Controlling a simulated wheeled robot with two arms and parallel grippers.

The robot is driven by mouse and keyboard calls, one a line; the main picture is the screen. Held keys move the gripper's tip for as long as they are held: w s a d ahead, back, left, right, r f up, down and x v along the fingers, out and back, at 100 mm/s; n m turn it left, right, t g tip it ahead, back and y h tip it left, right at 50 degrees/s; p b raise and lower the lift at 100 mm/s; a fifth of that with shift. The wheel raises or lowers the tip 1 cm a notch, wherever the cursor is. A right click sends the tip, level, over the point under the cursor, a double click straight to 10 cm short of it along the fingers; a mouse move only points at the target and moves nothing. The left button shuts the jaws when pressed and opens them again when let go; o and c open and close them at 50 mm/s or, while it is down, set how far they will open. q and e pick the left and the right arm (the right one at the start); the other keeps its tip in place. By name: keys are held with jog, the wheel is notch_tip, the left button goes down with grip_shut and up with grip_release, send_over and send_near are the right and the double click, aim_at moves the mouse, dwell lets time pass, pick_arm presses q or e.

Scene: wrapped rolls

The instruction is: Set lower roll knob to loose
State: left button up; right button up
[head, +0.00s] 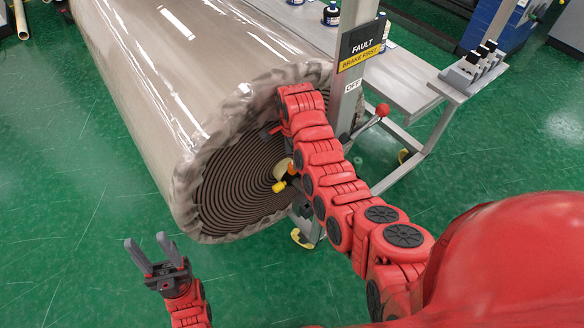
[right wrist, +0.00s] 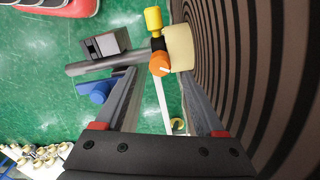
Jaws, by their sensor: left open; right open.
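A large wrapped roll (head: 150,75) lies with its spiral end face (head: 235,185) toward me. At its centre is a pale hub (right wrist: 181,47) with a yellow knob (head: 279,187), which also shows in the right wrist view (right wrist: 153,20). An orange knob (right wrist: 160,65) with a pale pointer mark sits beside the hub; I cannot tell which knob is the lower roll knob. My right gripper (head: 270,131) is open by the end face, partly hidden by its arm; in its wrist view the orange knob shows between the fingers, apparently untouched. My left gripper (head: 150,252) is open and empty, left of the roll's end.
A grey post (head: 350,95) carries a "FAULT BRAKE FIRST" sign (head: 361,46), an "OFF" label and a red-ball lever (head: 382,110). A metal bench (head: 400,80) stands behind it. A grey bar (right wrist: 95,65) and a blue part (right wrist: 95,91) lie near the hub.

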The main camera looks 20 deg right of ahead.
aim_at(292, 165)
notch_tip(292, 165, down, 5)
jog(key=shift+r+p, duration=0.1)
jog(key=shift+p, duration=0.3)
jog(key=shift+f, duration=0.45)
grip_shut()
